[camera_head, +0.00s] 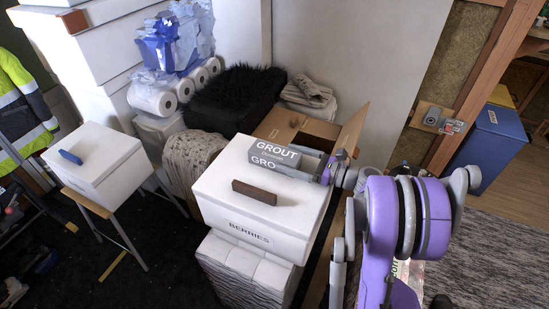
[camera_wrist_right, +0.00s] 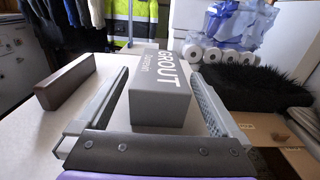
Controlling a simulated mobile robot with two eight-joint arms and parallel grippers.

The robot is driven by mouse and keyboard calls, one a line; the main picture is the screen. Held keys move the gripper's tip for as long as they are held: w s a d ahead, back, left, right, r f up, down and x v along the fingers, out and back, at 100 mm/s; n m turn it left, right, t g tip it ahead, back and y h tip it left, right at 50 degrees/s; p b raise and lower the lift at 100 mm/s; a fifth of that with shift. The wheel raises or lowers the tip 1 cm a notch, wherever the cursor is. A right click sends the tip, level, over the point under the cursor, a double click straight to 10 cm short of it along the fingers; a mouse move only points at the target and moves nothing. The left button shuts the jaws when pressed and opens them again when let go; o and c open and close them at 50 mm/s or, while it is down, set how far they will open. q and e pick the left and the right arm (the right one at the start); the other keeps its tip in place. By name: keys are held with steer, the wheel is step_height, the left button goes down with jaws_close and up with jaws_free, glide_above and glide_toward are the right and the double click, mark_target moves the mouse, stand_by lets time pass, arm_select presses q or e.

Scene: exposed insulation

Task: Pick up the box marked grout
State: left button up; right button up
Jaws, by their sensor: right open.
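The grey box marked GROUT (camera_head: 277,156) sits on top of the white box marked BERRIES (camera_head: 240,215), near its back right corner. My right gripper (camera_head: 297,163) reaches in from the right at the box. In the right wrist view the grout box (camera_wrist_right: 165,95) lies between the two open fingers of my right gripper (camera_wrist_right: 158,80), with a visible gap at the left finger. Contact at the right finger is hard to tell. My left gripper is not in view.
A brown block (camera_head: 254,192) lies on the white box's lid, left of the gripper in the wrist view (camera_wrist_right: 65,80). An open cardboard box (camera_head: 352,128) stands behind. A black furry item (camera_head: 235,97) and paper rolls (camera_head: 152,98) are further back.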

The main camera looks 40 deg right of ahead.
mark_target(275, 152)
steer(key=x, duration=0.5)
steer(key=shift+w, duration=0.15)
steer(key=shift+c, duration=0.3)
jaws_close()
